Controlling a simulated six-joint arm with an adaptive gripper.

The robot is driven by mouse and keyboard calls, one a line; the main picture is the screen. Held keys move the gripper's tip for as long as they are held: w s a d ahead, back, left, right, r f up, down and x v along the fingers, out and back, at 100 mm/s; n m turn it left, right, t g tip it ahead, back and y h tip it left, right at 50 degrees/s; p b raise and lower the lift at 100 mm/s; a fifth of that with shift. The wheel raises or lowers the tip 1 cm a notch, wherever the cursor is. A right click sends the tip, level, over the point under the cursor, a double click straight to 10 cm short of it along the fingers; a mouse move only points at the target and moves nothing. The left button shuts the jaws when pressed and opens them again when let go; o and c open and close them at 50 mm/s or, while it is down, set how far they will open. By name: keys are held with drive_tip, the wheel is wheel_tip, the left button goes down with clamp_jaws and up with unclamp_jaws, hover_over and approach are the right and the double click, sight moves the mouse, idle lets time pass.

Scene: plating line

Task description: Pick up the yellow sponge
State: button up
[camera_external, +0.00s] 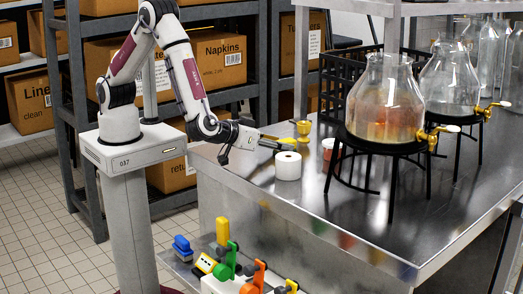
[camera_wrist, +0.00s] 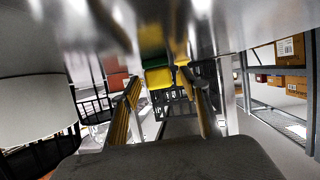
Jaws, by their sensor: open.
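A yellow block with a green layer, which looks like the sponge (camera_wrist: 158,78), shows between and beyond my fingertips in the wrist view. In the external view, a small yellow and green piece (camera_external: 286,141) lies on the metal table just right of my gripper, partly hidden. My gripper (camera_external: 262,142) is low over the table's left end, its jaws apart. In the wrist view my gripper (camera_wrist: 160,88) has a finger on each side and nothing visibly clamped. I cannot tell whether a finger touches the sponge.
A dark crate (camera_external: 338,82) stands behind.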

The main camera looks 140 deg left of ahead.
idle(0.3)
drive_tip(key=c, duration=1)
drive_tip(key=shift+r, duration=0.1)
drive_tip(key=shift+r, duration=4.9)
